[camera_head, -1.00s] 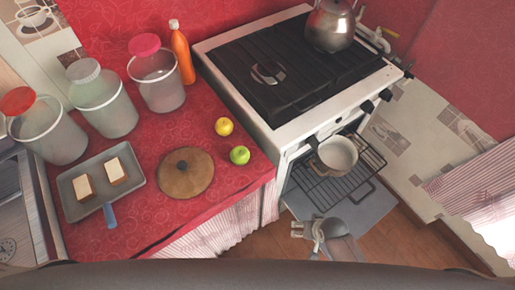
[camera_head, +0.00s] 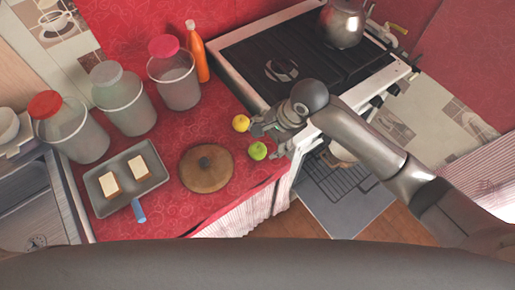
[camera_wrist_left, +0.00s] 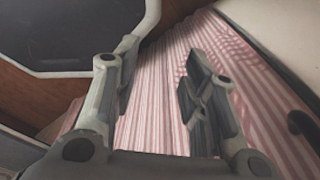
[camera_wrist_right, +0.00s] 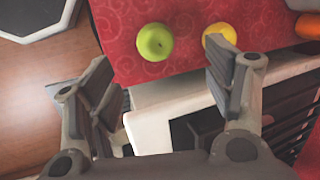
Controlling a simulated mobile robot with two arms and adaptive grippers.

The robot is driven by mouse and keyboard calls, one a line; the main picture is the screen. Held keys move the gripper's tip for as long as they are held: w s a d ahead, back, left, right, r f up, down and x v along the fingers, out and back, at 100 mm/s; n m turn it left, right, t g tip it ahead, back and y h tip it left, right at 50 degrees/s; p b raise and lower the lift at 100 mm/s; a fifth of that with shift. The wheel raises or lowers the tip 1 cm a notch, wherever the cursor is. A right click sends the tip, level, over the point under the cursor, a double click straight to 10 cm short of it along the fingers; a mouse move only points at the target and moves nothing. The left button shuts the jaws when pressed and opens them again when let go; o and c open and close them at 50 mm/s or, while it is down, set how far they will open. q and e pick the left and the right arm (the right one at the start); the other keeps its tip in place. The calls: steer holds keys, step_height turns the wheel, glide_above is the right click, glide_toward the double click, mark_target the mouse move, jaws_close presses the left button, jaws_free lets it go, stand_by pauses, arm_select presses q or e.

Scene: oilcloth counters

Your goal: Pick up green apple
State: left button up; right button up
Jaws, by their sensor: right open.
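The green apple (camera_head: 258,150) lies on the red counter near its right front corner, beside a yellow fruit (camera_head: 241,123). In the right wrist view the green apple (camera_wrist_right: 155,42) is ahead of the fingertips, left of the yellow fruit (camera_wrist_right: 219,33). My right gripper (camera_head: 266,135) reaches in from the right, above the counter's right edge close to both fruits. Its jaws (camera_wrist_right: 165,78) are open with nothing between them. My left gripper (camera_wrist_left: 153,75) shows only in its own wrist view, open and empty, in front of a striped curtain.
A round wooden lid (camera_head: 206,168) and a grey tray (camera_head: 100,187) with two bread slices lie left of the apple. Lidded jars and an orange bottle (camera_head: 197,52) stand behind. The stove (camera_head: 240,75) adjoins the counter; its oven door hangs open, with a pot partly hidden.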

steer(key=m, duration=0.1)
glide_above(260, 149)
steer(key=d, duration=0.1)
step_height(260, 149, down, 4)
steer(key=shift+f, duration=0.25)
steer(key=x, duration=0.1)
steer(key=p+x, duration=0.1)
steer(key=x, duration=0.2)
steer(key=shift+s+d+f, duration=0.1)
steer(key=shift+s+d, duration=0.15)
steer(key=shift+s, duration=0.15)
steer(key=shift+w+a+f, duration=0.1)
steer(key=shift+a+f, duration=0.1)
steer(key=shift+f, duration=0.45)
arm_select(q)
steer(key=shift+d+r, duration=0.3)
steer(key=shift+r, duration=0.4)
arm_select(e)
steer(key=shift+c, duration=0.2)
steer(key=c, duration=1.1)
